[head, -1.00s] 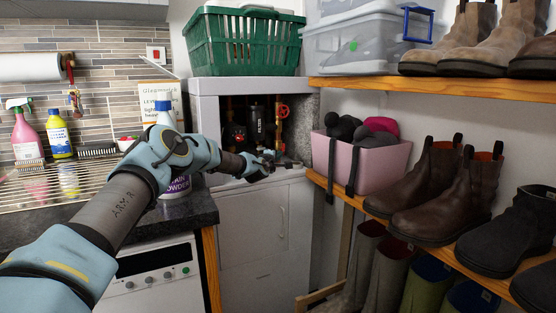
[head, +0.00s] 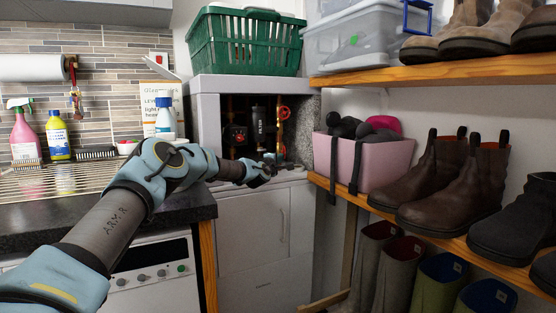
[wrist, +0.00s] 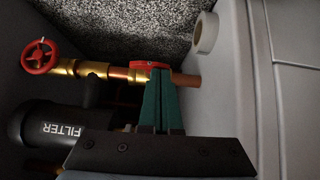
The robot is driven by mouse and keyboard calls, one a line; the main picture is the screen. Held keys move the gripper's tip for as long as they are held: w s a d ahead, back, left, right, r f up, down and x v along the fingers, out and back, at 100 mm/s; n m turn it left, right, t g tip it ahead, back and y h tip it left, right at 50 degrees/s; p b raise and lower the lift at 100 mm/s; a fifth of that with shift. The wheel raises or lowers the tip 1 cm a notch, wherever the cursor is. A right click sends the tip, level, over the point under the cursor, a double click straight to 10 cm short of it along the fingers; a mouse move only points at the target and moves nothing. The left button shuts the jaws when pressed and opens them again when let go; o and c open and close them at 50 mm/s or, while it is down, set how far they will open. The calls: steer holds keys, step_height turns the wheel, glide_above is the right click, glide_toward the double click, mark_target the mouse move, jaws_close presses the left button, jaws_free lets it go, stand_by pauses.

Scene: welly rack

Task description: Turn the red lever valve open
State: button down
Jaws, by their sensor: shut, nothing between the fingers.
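A red part that looks like the lever (wrist: 148,64) shows in the wrist view on a brass and copper pipe, right at the tips of my green fingers. The fingers cover some of it, and I cannot tell whether they touch it. I cannot make the lever out in the head view, where my gripper is in front. My gripper (wrist: 161,74) is shut and empty. In the head view my gripper (head: 272,158) is at the lower front of the open cupboard (head: 208,85), reaching in from the left.
A red round handwheel (wrist: 39,57) sits on the same pipework, also visible in the head view (head: 284,112). A black filter (wrist: 70,128) is close beside my fingers. A grey ring (wrist: 205,32) lies beyond. A pink bin (head: 385,165) stands right of the cupboard.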

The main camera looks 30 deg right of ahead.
steer(key=shift+s+d, duration=0.4)
steer(key=shift+s, duration=0.1)
steer(key=shift+s+a, duration=0.35)
steer(key=shift+a, duration=0.1)
steer(key=w+b+v, duration=0.1)
steer(key=v, duration=0.8)
steer(key=shift+s+a+b, duration=0.25)
steer(key=shift+a+b, duration=0.1)
steer(key=shift+a, duration=0.3)
